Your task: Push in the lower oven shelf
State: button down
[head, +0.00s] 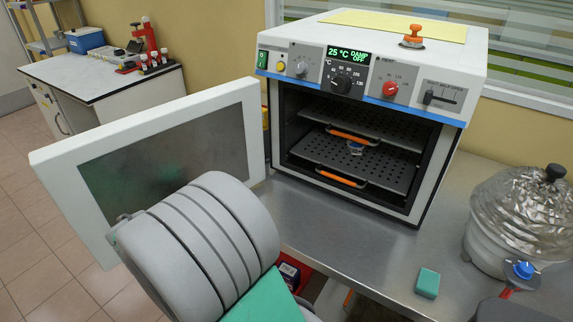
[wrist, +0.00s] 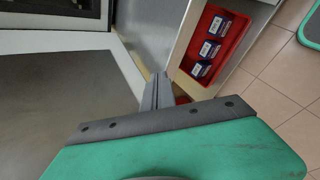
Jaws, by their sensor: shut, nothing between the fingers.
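The oven (head: 375,95) stands on a steel bench with its door (head: 165,150) swung open to the left. The lower oven shelf (head: 320,150) is a dark perforated plate with an orange handle (head: 342,178), its front edge near the opening. I cannot tell how far it sits from fully in. A small dish (head: 356,147) rests on it. The upper shelf (head: 395,130) is above, with its own orange handle. In the wrist view my gripper (wrist: 157,88) is shut and empty, beside the door panel and away from the shelves. In the head view its fingers are hidden.
A red tray (wrist: 226,25) with blue boxes lies below the bench. The bench before the oven is mostly clear.

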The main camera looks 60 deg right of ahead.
jog(key=s+d+n+h, duration=0.1)
jog(key=d, duration=0.1)
jog(key=s+d+n+g+h, duration=0.1)
jog(key=d, duration=0.2)
jog(key=s+d+n+h, duration=0.1)
jog(key=d, duration=0.1)
jog(key=shift+s+d+n+g+h+b, duration=0.2)
jog(key=shift+s+n+g+h+b, duration=0.1)
jog(key=shift+n+g, duration=0.1)
jog(key=s+d+r+n+h, duration=0.1)
jog(key=n, duration=0.1)
jog(key=s+d+r+n+g+h, duration=0.1)
jog(key=d+n+h, duration=0.1)
jog(key=s+d+r+n+h, duration=0.1)
jog(key=d+n, duration=0.1)
jog(key=n, duration=0.1)
jog(key=shift+s+r+h, duration=0.3)
jog(key=shift+r, duration=0.05)
jog(key=p, duration=0.4)
send_near(298, 155)
jog(key=d, duration=0.7)
jog(key=shift+s, duration=0.15)
